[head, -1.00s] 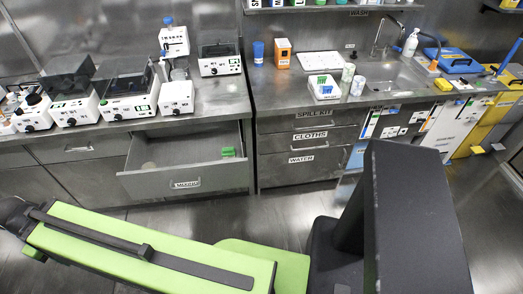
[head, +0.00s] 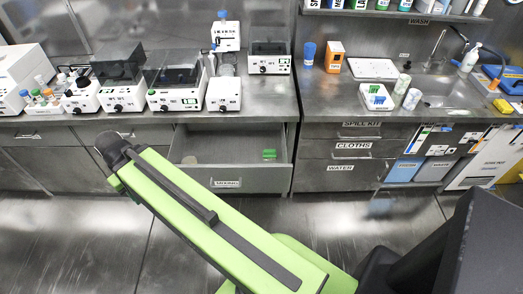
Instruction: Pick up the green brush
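A small green object (head: 269,154) lies at the right side of the open drawer (head: 226,183) below the counter; it is too small to tell whether it is the brush. Another green item (head: 378,99) sits beside a blue one in a small white tray (head: 366,104) on the counter. My green arm link reaches from the lower right up toward the left of the drawer, ending in a dark joint. My gripper's fingers do not show.
White lab devices (head: 175,95) crowd the left counter. A blue cup (head: 309,52), an orange box (head: 333,56) and a sink (head: 450,93) are on the right. The floor (head: 80,240) before the cabinets is clear at left.

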